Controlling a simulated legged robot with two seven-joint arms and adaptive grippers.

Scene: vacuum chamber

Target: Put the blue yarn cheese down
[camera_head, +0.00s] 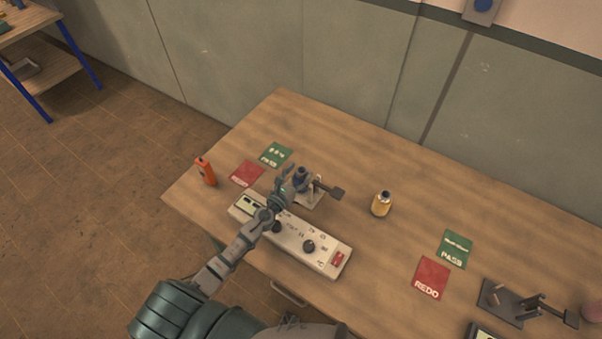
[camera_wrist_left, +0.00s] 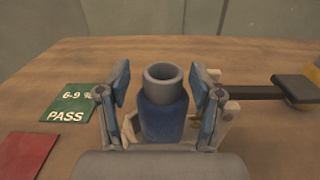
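The blue yarn cheese (camera_wrist_left: 162,118) stands upright in the left wrist view, with a grey tube rising from its top. It also shows in the head view (camera_head: 301,180), at a small stand with a dark paddle arm (camera_head: 329,189). My left gripper (camera_wrist_left: 161,85) has one finger on each side of the cheese, with narrow gaps showing between fingers and yarn. In the head view the left gripper (camera_head: 287,186) is beside the cheese, above the control box. The cheese's underside is hidden, so I cannot tell what it rests on. My right gripper is not in view.
A pale control box (camera_head: 318,249) lies in front of the stand. Green (camera_head: 276,154) and red (camera_head: 247,173) cards and an orange object (camera_head: 206,171) are at left. A yellow yarn cheese (camera_head: 381,204) stands right. PASS (camera_head: 455,249) and REDO (camera_head: 430,278) cards lie farther right.

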